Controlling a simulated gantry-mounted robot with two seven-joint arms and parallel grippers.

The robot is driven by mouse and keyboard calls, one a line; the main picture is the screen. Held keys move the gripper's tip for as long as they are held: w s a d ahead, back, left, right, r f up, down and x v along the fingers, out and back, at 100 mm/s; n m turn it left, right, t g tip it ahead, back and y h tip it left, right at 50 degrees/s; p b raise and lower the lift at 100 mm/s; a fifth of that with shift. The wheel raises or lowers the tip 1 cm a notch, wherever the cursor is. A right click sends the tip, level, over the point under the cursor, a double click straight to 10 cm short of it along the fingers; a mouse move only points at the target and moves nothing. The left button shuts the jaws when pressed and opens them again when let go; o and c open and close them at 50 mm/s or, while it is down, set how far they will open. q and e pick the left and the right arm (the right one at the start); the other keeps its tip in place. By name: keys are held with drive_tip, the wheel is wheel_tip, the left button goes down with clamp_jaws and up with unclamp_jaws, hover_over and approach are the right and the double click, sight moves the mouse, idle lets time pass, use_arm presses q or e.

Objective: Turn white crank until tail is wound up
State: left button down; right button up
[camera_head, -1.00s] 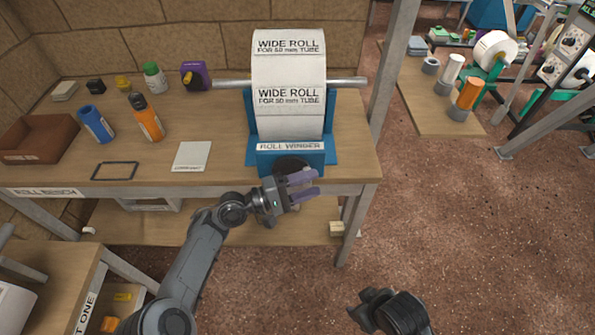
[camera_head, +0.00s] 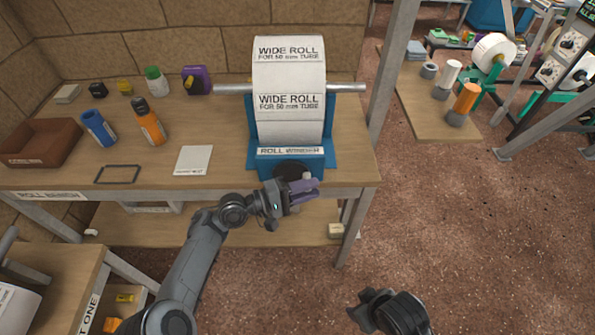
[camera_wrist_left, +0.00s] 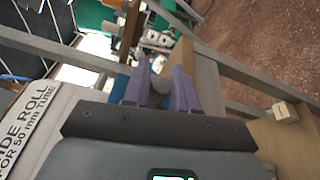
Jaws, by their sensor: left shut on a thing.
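The wide white roll (camera_head: 290,80) sits on a steel bar in the blue roll winder (camera_head: 330,158). Its paper hangs down the front to the winder's label; I cannot make out a separate tail end. A dark round hub (camera_head: 292,168) shows at the winder's front. My left gripper (camera_head: 305,187), with purple fingers, is in front of the hub, shut on the white crank's handle. My right gripper (camera_head: 368,307) is low in the head view, away from the bench.
The roll bench (camera_head: 240,165) holds a brown tray (camera_head: 38,143), a blue bottle (camera_head: 98,127), an orange bottle (camera_head: 150,124) and a white card (camera_head: 193,160). A grey post (camera_head: 388,75) rises at the bench's right. Open floor lies to the right.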

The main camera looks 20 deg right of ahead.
use_arm(q)
drive_tip(key=y+p, duration=0.1)
drive_tip(key=p, duration=0.1)
drive_tip(key=f+y+p, duration=0.1)
drive_tip(key=p, duration=0.2)
drive_tip(key=shift+m+y, duration=0.4)
drive_tip(key=shift+f+p, duration=0.1)
drive_tip(key=shift+p, duration=0.25)
drive_tip(key=shift+a, duration=0.1)
drive_tip(key=shift+y+p, duration=0.4)
drive_tip(key=shift+p, duration=0.3)
drive_tip(key=y+p, duration=0.1)
drive_tip(key=p, duration=0.2)
drive_tip(key=f+t+y+p, duration=0.1)
drive_tip(key=y+p, duration=0.1)
drive_tip(key=shift+w+a+f+m+p, duration=0.15)
drive_tip(key=shift+a+m+p, duration=0.05)
drive_tip(key=shift+m+p, duration=0.2)
